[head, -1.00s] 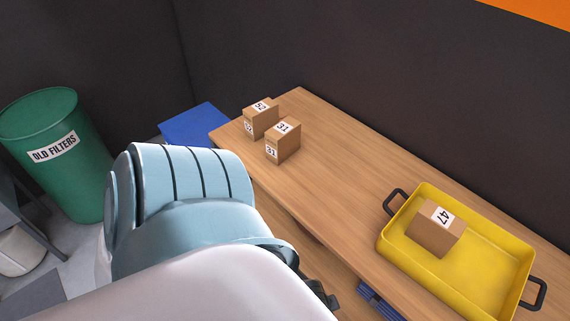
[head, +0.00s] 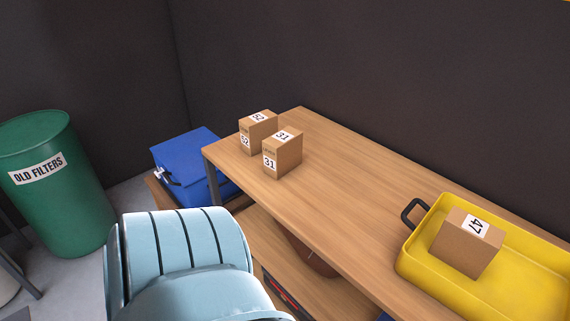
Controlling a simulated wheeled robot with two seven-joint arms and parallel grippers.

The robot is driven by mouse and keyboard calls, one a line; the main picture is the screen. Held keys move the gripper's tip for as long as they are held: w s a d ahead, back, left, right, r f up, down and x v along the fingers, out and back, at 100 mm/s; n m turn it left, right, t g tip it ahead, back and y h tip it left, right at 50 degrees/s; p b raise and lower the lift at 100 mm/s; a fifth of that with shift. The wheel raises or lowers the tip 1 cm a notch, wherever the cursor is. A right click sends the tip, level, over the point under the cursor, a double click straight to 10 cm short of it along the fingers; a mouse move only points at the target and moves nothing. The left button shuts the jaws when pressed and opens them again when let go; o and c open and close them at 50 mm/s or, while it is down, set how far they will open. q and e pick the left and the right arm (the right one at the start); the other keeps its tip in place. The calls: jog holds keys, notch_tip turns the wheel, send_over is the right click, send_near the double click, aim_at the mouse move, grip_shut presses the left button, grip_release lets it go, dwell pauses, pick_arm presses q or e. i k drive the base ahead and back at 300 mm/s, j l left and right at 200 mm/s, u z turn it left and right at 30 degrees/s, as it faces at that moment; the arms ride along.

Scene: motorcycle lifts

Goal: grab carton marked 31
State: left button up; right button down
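The carton marked 31 (head: 283,155) is a small brown box with white labels on its top and front. It stands upright near the far left end of the wooden table (head: 345,206). The carton marked 52 (head: 258,131) stands just behind it to the left; I cannot tell whether they touch. My own light blue arm link fills the lower left of the head view, apart from the cartons. Neither gripper shows.
A yellow tray (head: 413,262) with black handles holds a carton marked 47 (head: 467,243) at the table's right. A blue box (head: 190,168) sits beyond the table's left end. A green drum (head: 52,215) labelled OLD FILTERS stands at left. The table's middle is clear.

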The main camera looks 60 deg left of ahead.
aim_at(283, 151)
jog(key=i, duration=0.5)
jog(key=u, duration=2.3)
